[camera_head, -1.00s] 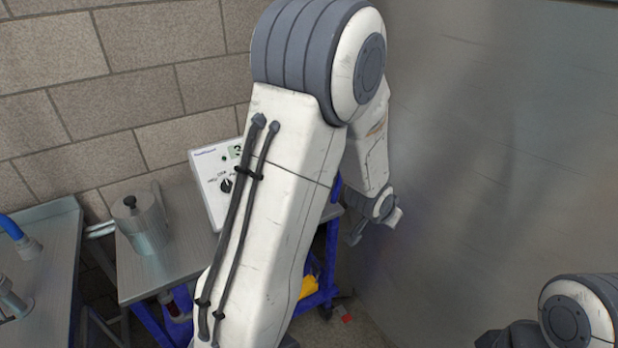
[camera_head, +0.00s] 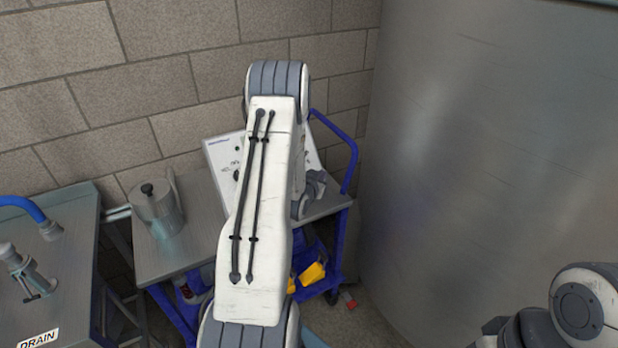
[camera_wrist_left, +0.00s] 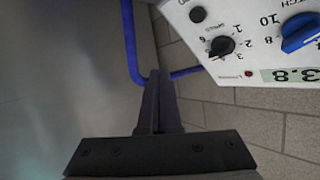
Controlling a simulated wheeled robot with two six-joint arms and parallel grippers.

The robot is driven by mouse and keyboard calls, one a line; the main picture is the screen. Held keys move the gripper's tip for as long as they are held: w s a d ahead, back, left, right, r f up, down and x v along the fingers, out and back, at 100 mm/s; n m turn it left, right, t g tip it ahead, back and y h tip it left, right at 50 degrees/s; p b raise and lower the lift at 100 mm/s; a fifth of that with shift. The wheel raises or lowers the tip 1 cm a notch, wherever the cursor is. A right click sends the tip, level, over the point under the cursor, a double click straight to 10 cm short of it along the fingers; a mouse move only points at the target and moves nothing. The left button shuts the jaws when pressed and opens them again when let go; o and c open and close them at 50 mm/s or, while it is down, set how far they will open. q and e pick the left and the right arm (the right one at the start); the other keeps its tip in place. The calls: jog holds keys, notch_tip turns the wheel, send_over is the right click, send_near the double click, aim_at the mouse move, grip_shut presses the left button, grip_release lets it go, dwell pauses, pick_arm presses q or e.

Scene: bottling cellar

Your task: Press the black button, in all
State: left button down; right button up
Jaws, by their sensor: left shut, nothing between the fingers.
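A white control box (camera_head: 222,153) stands on a metal-topped cart, half hidden behind my left arm in the head view. In the left wrist view the box (camera_wrist_left: 238,62) appears upside down at the upper right. A round black button (camera_wrist_left: 198,15) sits on its face beside a black pointer knob (camera_wrist_left: 222,46).
A metal jug (camera_head: 158,212) stands on the cart (camera_head: 195,250), left of the box. The cart has a blue rail (camera_head: 340,135). A large metal tank (camera_head: 480,170) is close on the right. A bench with a hose (camera_head: 25,207) is at left.

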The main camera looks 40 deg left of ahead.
pick_arm(q)
jog(key=w+a+f+b, duration=0.2)
jog(key=a+f+b, duration=0.2)
jog(key=a+f, duration=0.2)
jog(key=shift+w, duration=0.2)
jog(key=shift+r, duration=0.1)
dwell(2.0)
jog(key=shift+w+a+f+b, duration=0.15)
jog(key=shift+a+f+b, duration=0.15)
jog(key=shift+b, duration=0.1)
jog(key=shift+w+a+f+b, duration=0.15)
jog(key=shift+a+f+b, duration=0.2)
jog(key=shift+b, duration=0.1)
dwell(0.6)
jog(key=shift+d+r, duration=0.1)
jog(key=shift+d, duration=0.05)
jog(key=shift+s+d+r+p, duration=0.3)
jog(key=shift+d+r+p, duration=0.1)
jog(key=shift+d+r, duration=0.15)
dwell(0.4)
